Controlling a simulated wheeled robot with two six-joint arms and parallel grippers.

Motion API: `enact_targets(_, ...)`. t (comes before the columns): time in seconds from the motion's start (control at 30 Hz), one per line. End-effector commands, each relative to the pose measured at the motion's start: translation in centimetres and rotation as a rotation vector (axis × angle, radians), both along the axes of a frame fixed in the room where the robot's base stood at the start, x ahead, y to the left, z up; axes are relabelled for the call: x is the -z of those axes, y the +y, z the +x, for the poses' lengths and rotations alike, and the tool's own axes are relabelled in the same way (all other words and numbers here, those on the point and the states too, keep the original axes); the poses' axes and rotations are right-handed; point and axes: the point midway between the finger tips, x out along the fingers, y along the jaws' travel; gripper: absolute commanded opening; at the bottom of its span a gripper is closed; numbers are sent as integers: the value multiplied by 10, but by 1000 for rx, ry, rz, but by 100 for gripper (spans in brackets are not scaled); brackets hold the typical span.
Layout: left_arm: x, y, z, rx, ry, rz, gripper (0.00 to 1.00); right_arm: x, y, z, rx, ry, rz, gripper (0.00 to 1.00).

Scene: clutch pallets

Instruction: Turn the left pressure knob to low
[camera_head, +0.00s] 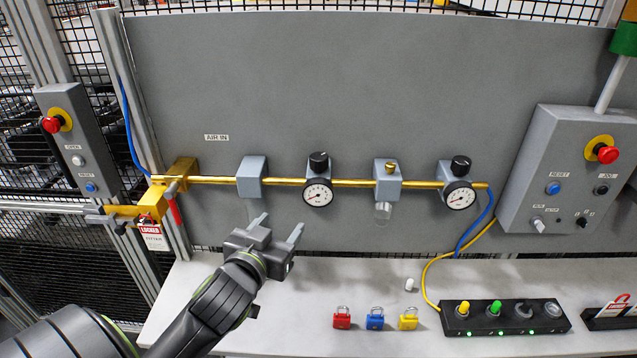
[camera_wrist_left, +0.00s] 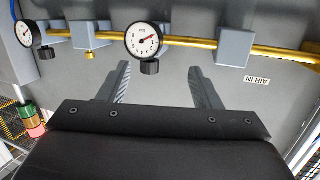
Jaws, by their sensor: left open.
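The left pressure knob (camera_head: 319,162) is black and sits on top of a regulator with a round white gauge (camera_head: 317,192), on the brass pipe along the grey panel. In the left wrist view the picture is turned over, and the same knob (camera_wrist_left: 150,67) hangs below its gauge (camera_wrist_left: 148,41). A second black knob (camera_head: 460,165) with a gauge (camera_head: 459,195) is at the right. My left gripper (camera_head: 279,227) is open and empty, below and left of the left gauge, apart from it. The wrist view shows its two fingers (camera_wrist_left: 160,85) spread, with the knob between and beyond them. My right gripper is not seen.
A grey block (camera_head: 251,177) on the pipe is left of the gauge; a brass-topped filter (camera_head: 387,181) is right. Red, blue and yellow padlocks (camera_head: 375,318) and a black button box (camera_head: 505,317) are on the white table (camera_head: 290,318). A control box (camera_head: 566,175) is at right.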

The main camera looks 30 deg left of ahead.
Motion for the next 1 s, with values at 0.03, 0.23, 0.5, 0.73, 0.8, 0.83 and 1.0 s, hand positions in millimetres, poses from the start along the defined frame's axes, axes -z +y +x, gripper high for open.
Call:
enact_targets(0.03,-19,-2,7,20,-71,4,58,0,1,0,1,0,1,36)
enact_targets(0.23,-43,-6,16,50,-169,-1,58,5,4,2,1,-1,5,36)
enact_targets(0.5,-38,-2,35,51,-168,-1,58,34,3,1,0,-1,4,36)
enact_targets(0.73,-37,2,53,50,-166,0,58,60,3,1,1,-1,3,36)
enact_targets(0.8,-37,3,58,50,-166,0,58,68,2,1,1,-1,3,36)
enact_targets(0.83,-37,3,60,51,-166,0,58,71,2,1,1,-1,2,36)
enact_targets(1.0,-38,6,70,47,-166,1,58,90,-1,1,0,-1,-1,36)
